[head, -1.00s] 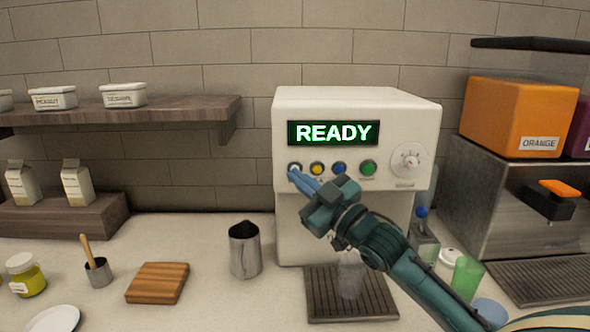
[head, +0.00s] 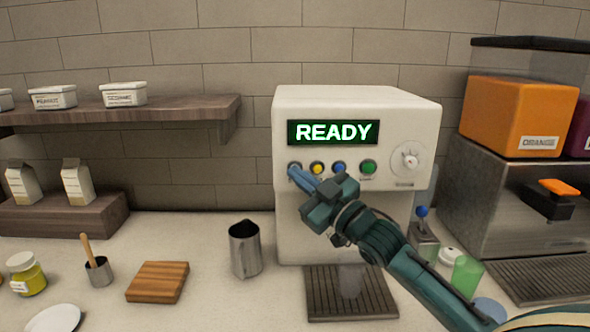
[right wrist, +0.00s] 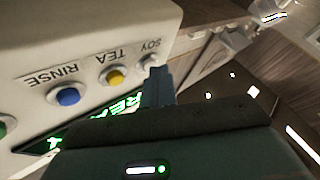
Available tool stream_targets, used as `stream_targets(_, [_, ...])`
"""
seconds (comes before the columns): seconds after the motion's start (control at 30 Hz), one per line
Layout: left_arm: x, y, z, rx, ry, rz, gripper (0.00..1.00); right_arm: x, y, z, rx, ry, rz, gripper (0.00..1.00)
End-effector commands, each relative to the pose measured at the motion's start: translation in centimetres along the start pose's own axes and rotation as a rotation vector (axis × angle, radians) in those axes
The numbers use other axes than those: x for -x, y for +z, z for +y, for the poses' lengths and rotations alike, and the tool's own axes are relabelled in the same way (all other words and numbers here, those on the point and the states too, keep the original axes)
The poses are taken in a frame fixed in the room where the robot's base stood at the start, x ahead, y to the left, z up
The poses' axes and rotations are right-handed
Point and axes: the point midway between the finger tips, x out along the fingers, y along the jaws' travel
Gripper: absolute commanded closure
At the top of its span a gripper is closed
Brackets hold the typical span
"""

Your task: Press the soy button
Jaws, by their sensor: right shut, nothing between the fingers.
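A white dispenser machine (head: 300,215) shows READY in green on its display (head: 333,132). Under the display is a row of buttons. In the right wrist view the soy button (right wrist: 149,62) is white and labelled SOY, beside the yellow tea button (right wrist: 116,78) and the blue rinse button (right wrist: 68,96). My right gripper (head: 293,174) is shut and empty, its blue fingertips right at the soy button and partly covering it in the head view. In the right wrist view the fingertips (right wrist: 157,72) overlap the button's edge. I cannot tell whether they touch it. My left gripper is out of view.
A green button (head: 369,167) and a knob (head: 410,159) are farther right on the panel. A metal pitcher (head: 245,250) stands left of the drip tray (head: 325,300), which holds a clear glass (head: 349,282). A green cup (head: 467,275) stands beside my right arm.

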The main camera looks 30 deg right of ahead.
Motion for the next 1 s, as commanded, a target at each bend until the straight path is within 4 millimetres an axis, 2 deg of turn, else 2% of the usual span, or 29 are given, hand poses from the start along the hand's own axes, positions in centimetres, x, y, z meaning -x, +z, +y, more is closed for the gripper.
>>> stream_targets(0.57, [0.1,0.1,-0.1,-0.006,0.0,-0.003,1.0,-0.2,0.2,0.1,0.0,0.0,-0.002,1.0])
stream_targets(1.0, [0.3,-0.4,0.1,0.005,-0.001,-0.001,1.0,1.1,-0.7,-0.7,0.0,0.0,-0.001,1.0])
